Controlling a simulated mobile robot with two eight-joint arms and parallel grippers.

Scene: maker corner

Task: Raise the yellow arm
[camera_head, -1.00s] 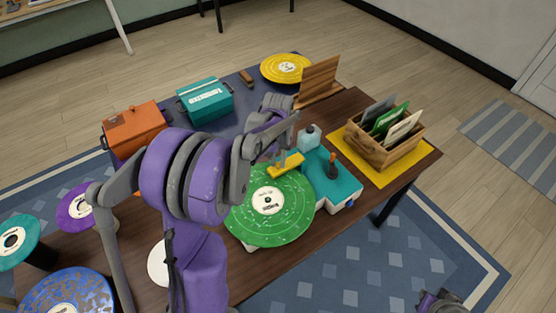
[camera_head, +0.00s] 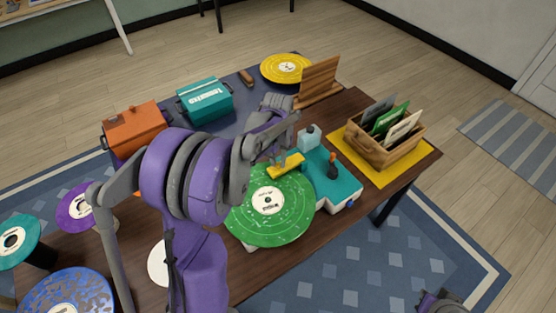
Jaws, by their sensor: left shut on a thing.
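The yellow arm (camera_head: 288,165) is a short bar at the back edge of the green record (camera_head: 290,213), on the teal record player (camera_head: 334,187). My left gripper (camera_head: 278,159) is at the left end of the yellow arm and shut on it; its fingers are partly hidden by my own wrist. I cannot tell how far the yellow arm stands above the record. My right gripper (camera_head: 440,303) shows only in part at the bottom right corner, away from the table, and its jaws cannot be made out.
A wooden crate of sleeves (camera_head: 377,154) stands on a yellow mat (camera_head: 428,154) at the right. A teal box (camera_head: 205,103) and an orange box (camera_head: 134,128) stand at the back left.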

